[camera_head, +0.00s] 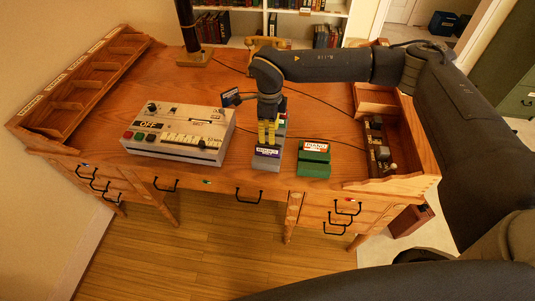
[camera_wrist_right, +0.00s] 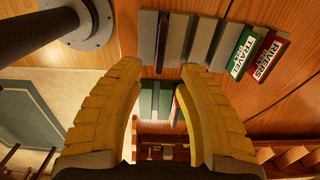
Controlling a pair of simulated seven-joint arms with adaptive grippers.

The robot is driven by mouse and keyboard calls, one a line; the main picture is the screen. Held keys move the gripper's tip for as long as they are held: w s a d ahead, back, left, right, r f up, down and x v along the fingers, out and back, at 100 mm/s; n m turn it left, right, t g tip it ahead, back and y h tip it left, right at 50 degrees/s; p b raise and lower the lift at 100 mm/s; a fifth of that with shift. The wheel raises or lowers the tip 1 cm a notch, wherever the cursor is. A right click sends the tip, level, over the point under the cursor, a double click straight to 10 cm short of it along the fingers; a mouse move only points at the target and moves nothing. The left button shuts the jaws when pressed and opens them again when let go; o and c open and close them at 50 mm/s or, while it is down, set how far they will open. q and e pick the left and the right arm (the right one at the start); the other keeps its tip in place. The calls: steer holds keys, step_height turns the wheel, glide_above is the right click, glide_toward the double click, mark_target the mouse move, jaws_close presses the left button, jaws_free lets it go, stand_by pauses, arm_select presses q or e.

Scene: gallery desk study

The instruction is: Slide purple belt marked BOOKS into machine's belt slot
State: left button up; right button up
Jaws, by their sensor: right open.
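The purple belt (camera_head: 267,153) with a white label faces front on a grey rack (camera_head: 266,165) at the desk's middle; its lettering is too small to read surely. My right gripper (camera_head: 267,143) points down over the rack, close behind the purple belt. Its yellow fingers are open with a wide gap in the right wrist view (camera_wrist_right: 160,100), and nothing is gripped. The cream machine (camera_head: 182,128), with an OFF sign and coloured buttons, stands to the left. I cannot make out its belt slot. My left gripper is not in view.
A green box (camera_head: 314,159) labelled PIANO stands right of the rack. In the right wrist view, a green TRAVEL belt (camera_wrist_right: 243,54) and a red RIVERS belt (camera_wrist_right: 266,58) lie close together. A black lamp post (camera_head: 188,30) stands behind. Desk between machine and rack is clear.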

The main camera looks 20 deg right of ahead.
mark_target(269, 150)
steer(key=shift+f, duration=4.6)
steer(key=shift+c, duration=0.5)
jaws_close()
